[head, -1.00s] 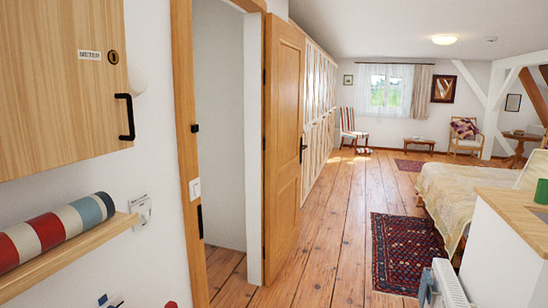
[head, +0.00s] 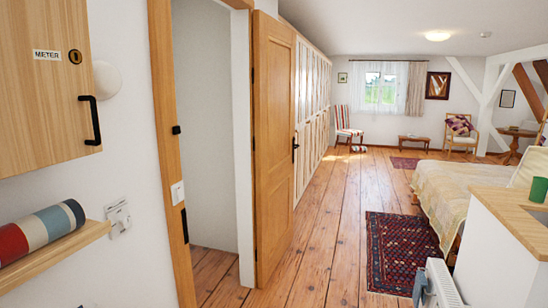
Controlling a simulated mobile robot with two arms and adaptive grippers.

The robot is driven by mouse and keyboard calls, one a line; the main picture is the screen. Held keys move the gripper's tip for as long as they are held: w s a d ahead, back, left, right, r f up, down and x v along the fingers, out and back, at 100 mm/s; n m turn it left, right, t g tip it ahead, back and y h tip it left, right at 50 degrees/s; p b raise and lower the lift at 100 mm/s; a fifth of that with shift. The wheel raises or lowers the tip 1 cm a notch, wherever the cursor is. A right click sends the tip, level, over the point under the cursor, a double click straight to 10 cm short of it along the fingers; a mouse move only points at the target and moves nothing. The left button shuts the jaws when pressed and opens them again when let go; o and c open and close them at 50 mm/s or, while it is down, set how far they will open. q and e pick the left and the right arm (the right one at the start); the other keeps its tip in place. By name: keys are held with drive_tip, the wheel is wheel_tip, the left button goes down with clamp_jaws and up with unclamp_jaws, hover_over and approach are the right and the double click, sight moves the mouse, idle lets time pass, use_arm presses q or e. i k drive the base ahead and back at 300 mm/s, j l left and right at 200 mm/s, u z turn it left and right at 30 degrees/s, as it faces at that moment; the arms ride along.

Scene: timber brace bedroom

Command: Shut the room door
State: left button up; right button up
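The room door (head: 275,150) is a wooden panel door with a dark handle (head: 295,147) on its far edge. It stands wide open, swung into the room, beside the wooden door frame (head: 176,150). The doorway (head: 207,130) is open and shows a pale wall and plank floor behind. The door's hinges are on the edge nearer the doorway. Neither of my grippers is in view.
A wooden meter cabinet (head: 40,90) and a shelf (head: 70,243) with a striped roll (head: 35,232) are at the left. A patterned rug (head: 395,252), a bed (head: 450,200) and a white counter unit (head: 490,255) are at the right. The plank floor (head: 325,220) ahead is clear.

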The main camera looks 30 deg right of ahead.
sight(274, 72)
drive_tip(key=z, duration=0.55)
drive_tip(key=i+l+z, duration=0.3)
drive_tip(key=i+l, duration=0.2)
drive_tip(key=i+l+z, duration=0.3)
drive_tip(key=i+l, duration=0.3)
drive_tip(key=i, duration=1.3)
drive_tip(key=i+l+u, duration=0.1)
drive_tip(key=i, duration=0.6)
drive_tip(key=i+z, duration=0.25)
drive_tip(key=i, duration=0.8)
drive_tip(key=i+j+z, duration=0.1)
drive_tip(key=i+z, duration=0.15)
drive_tip(key=i, duration=2.85)
drive_tip(key=i+u, duration=0.4)
drive_tip(key=i+l+u, duration=0.2)
drive_tip(key=u, duration=0.2)
drive_tip(key=i+l+u, duration=0.7)
drive_tip(key=u, duration=0.15)
